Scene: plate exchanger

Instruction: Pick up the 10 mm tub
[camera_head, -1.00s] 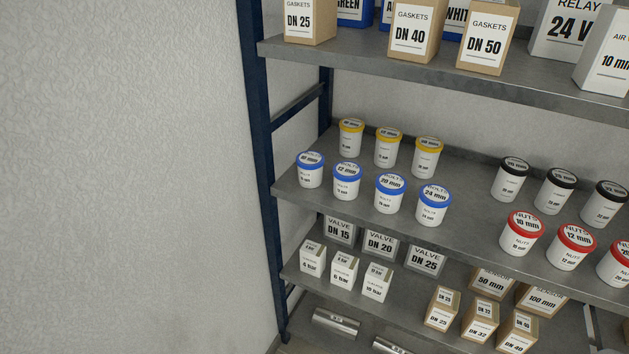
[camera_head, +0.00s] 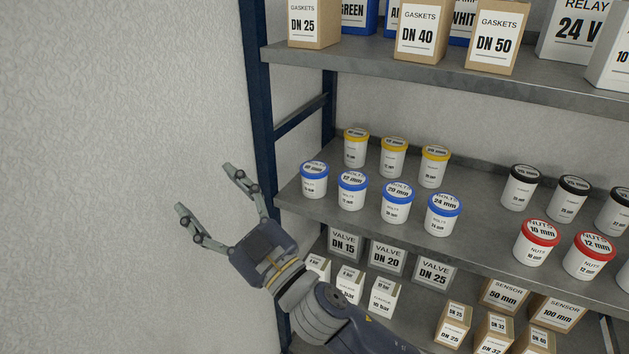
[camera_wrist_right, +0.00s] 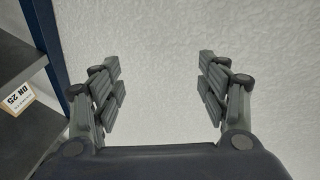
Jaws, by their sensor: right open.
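A white tub with a red lid reading "NUTS 10 mm" (camera_head: 537,242) stands upright near the front of the middle shelf, at the right in the head view. A blue-lidded tub (camera_head: 314,181) stands at the left end of that shelf; its size print is too small to read surely. My right gripper (camera_head: 206,188) is open and empty, left of the rack in front of the wall, well apart from the tubs. In the right wrist view the open gripper (camera_wrist_right: 160,70) shows only wall between its fingers. My left gripper is not in view.
The rack's blue upright (camera_head: 262,130) stands between my right gripper and the shelf (camera_head: 470,210). Yellow-, blue- and black-lidded tubs stand close together there. A gap separates the blue and red lids. The upper shelf (camera_head: 400,72) overhangs, holding gasket boxes.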

